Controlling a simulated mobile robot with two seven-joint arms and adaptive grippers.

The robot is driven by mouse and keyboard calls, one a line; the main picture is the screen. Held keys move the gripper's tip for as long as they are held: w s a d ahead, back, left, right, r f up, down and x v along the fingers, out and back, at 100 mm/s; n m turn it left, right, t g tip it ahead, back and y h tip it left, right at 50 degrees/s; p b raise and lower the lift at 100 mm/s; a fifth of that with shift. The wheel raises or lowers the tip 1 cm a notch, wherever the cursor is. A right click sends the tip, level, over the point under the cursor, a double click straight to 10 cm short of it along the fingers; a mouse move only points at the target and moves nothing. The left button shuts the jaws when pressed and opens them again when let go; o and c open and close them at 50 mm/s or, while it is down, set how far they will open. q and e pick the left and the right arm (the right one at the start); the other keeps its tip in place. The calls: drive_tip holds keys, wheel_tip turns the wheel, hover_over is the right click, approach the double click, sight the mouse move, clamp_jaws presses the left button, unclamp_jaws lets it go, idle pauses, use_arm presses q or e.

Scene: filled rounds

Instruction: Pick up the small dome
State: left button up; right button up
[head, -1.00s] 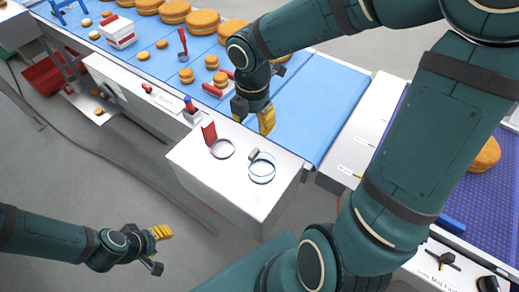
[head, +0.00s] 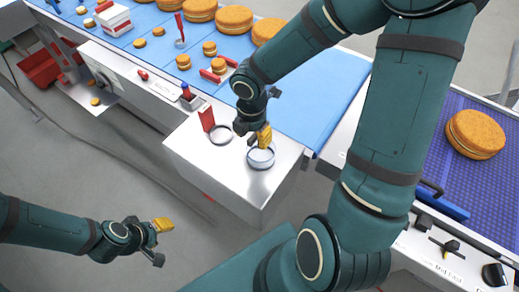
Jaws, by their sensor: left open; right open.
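The small dome (head: 261,160) appears to be the clear round piece with a thin rim on the steel-topped stand (head: 215,165). My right gripper (head: 262,139) is open just above and behind it, with yellow finger pads over its far edge. The pads hide the dome's top, and I cannot tell whether they touch it. My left gripper (head: 162,241) is open and empty over the floor at lower left, well away from the stand.
A dark ring (head: 219,135) and an upright red piece (head: 206,118) stand left of the dome. The blue belt (head: 310,110) behind carries several filled rounds.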

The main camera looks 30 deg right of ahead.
drive_tip(key=shift+f, duration=0.55)
drive_tip(key=shift+s+a, duration=0.1)
clamp_jaws()
wheel_tip(320, 180, up, 10)
drive_tip(key=shift+r+p, duration=0.1)
drive_tip(key=shift+p, duration=1.15)
